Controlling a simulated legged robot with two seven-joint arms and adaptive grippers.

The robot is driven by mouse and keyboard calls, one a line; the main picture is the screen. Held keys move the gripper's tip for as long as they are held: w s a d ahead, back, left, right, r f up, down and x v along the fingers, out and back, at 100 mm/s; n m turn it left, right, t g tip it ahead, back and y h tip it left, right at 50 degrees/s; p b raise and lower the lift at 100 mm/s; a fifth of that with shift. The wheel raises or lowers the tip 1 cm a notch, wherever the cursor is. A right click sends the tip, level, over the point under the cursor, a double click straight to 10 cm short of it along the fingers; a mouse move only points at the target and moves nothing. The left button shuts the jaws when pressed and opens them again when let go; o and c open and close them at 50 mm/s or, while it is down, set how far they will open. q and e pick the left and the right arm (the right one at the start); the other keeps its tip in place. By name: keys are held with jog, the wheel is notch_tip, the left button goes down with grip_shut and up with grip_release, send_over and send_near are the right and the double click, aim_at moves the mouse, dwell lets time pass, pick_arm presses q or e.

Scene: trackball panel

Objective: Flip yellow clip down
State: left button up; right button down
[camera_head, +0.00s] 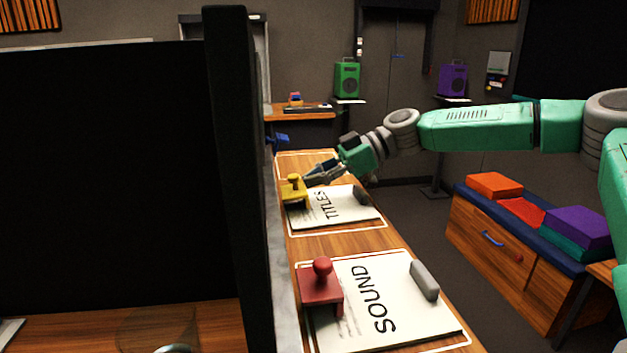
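The yellow clip (294,189) sits at the left edge of the white "TITLES" sheet (318,212) on the wooden desk. It has a small yellow knob on top. My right gripper (308,179) reaches in from the right, with its fingertips right beside the clip's knob. At this size I cannot tell whether the fingers touch the clip or how far apart they are. My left gripper is not in view.
A red clip (320,286) with a round knob sits on the nearer "SOUND" sheet (395,318). Grey blocks (425,280) lie on the sheets' right sides. A large dark panel (110,180) fills the left. A bench with coloured cushions (540,215) stands right.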

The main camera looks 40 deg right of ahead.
jog(key=shift+s+d, duration=0.15)
jog(key=shift+s+d+r, duration=0.1)
jog(key=shift+s+d, duration=0.05)
jog(key=shift+d, duration=0.15)
jog(key=shift+d, duration=0.3)
jog(key=v, duration=1.1)
jog(key=shift+d, duration=0.45)
jog(key=shift+s, duration=0.1)
